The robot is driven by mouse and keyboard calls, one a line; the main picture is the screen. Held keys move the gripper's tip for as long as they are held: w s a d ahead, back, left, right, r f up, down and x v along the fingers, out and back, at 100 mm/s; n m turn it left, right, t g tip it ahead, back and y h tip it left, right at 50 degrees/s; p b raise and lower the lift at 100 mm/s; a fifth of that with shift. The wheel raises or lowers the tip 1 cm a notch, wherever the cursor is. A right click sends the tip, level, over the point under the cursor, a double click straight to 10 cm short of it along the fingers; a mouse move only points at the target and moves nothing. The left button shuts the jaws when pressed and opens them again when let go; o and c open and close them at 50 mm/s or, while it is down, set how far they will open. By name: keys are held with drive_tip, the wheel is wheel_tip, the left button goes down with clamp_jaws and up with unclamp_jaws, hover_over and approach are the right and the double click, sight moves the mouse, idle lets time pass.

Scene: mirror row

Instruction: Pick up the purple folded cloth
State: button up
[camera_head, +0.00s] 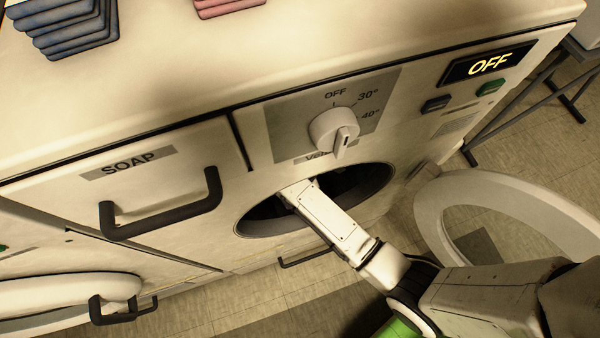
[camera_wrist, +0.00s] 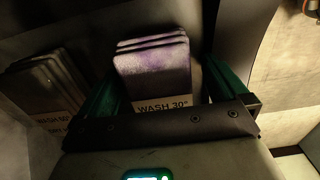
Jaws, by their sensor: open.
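The purple folded cloth (camera_wrist: 153,68) shows in the wrist view as a small stack of folds with a white label reading "WASH 30°". My gripper (camera_wrist: 156,84) is open, with one green finger on each side of the cloth. I cannot tell whether either finger touches it. In the head view my arm reaches into the round opening (camera_head: 262,222) of the washing machine, and the gripper and the cloth are hidden there.
A darker, brownish folded cloth (camera_wrist: 44,90) with a label lies to the left. The round door (camera_head: 440,215) stands open at the right of the opening. A dial (camera_head: 334,130), a soap drawer handle (camera_head: 160,215) and an "OFF" display (camera_head: 488,64) are on the front. Blue cloths (camera_head: 68,28) lie on top.

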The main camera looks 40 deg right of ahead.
drive_tip(key=shift+f, duration=0.1)
drive_tip(key=c, duration=1.1)
